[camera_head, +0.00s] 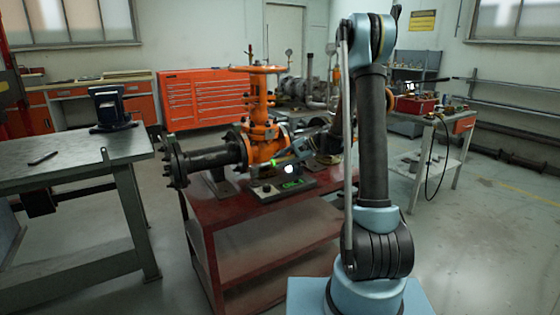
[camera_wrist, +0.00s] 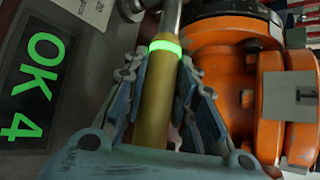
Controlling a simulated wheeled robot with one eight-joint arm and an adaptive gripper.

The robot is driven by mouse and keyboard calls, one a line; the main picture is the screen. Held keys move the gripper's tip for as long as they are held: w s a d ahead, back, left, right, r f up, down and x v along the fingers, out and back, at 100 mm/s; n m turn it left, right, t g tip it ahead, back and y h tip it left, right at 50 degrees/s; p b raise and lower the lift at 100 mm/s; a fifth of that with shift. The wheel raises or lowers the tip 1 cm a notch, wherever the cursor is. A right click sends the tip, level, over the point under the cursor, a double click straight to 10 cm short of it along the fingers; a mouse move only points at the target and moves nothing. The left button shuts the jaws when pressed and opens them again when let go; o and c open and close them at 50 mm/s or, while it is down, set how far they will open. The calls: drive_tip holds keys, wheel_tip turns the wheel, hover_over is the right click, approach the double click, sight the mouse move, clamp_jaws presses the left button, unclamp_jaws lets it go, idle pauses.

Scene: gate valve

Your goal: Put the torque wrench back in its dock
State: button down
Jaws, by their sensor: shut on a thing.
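The torque wrench has a brass-coloured handle (camera_wrist: 155,105) with a glowing green ring and a metal shaft running to the top of the wrist view. My gripper (camera_wrist: 162,82) is shut on this handle, with a finger on either side. A grey box with a lit green display (camera_head: 285,187) stands on the red bench in the head view. In the wrist view its dark screen (camera_wrist: 35,85) reads "OK 4", left of the handle. I cannot tell whether the wrench touches the box. In the head view my arm partly hides the gripper area.
The orange gate valve (camera_head: 262,110) on its dark pipe stands on the red bench (camera_head: 235,210); its orange flange (camera_wrist: 230,95) is close to the right finger. A grey workbench (camera_head: 70,160) stands at the left. Open floor lies at the right.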

drive_tip(key=shift+f, duration=1.4)
drive_tip(key=c, duration=1.2)
unclamp_jaws()
drive_tip(key=shift+d, duration=0.1)
drive_tip(key=v, duration=1.2)
drive_tip(key=shift+f, duration=0.15)
